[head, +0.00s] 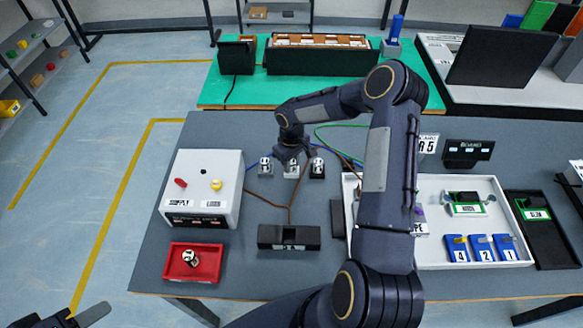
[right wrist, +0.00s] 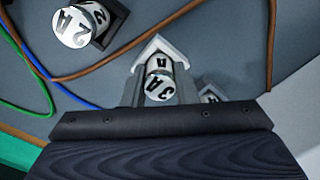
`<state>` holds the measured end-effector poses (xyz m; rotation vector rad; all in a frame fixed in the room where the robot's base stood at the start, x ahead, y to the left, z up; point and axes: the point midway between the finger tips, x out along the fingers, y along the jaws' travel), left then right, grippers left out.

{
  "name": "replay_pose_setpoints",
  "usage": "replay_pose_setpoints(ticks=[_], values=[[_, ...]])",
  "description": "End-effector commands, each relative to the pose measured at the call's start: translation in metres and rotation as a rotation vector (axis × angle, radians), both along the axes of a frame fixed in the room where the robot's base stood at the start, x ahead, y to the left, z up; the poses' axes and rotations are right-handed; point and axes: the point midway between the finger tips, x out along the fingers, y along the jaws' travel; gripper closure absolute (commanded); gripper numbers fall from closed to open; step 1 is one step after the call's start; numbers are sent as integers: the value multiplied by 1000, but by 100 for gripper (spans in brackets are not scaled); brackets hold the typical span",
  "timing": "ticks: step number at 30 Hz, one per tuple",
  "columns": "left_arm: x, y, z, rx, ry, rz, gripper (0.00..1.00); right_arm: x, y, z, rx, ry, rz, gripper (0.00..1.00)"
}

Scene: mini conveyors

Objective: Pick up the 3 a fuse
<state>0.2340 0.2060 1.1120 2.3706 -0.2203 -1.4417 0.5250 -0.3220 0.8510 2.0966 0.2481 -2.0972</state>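The 3 A fuse (right wrist: 160,88) is a small cylinder with a silvery-white marked cap. In the right wrist view it sits between the two fingers of my right gripper (right wrist: 160,95), which lie close against both sides. A white angular piece shows behind it. In the head view my right gripper (head: 292,157) is down at the middle of three fuse holders, partly hiding it. The 2 A fuse (right wrist: 75,28) stands in a dark holder at the upper left of the wrist view. My left gripper (head: 80,316) is at the bottom left of the head view, fingers apart, partly cut off.
A white box (head: 203,165) with coloured knobs stands left. A red tray (head: 180,275) holds another fuse. A dark block (head: 289,237) is in front, and a white tray (head: 440,262) with blue blocks is right. Brown, blue and green cables run around the holders.

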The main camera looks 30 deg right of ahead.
Motion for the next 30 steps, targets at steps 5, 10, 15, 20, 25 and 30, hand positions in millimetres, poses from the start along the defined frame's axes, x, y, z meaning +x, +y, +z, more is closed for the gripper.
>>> replay_pose_setpoints(ticks=[5,10,15,20,25,30], values=[[0,0,0,0,0,0,53,0,0,0,-1,-1,0,98],[0,0,1,0,0,0,53,0,0,2,-1,-1,0,98],[0,0,8,0,0,0,53,1,0,14,-1,-2,0,98],[0,0,22,0,0,0,53,0,0,41,-1,-3,2,98],[0,0,36,0,0,0,53,-29,13,77,-3,-4,4,98],[0,0,37,0,-1,0,53,-66,29,101,-3,-2,4,98]])
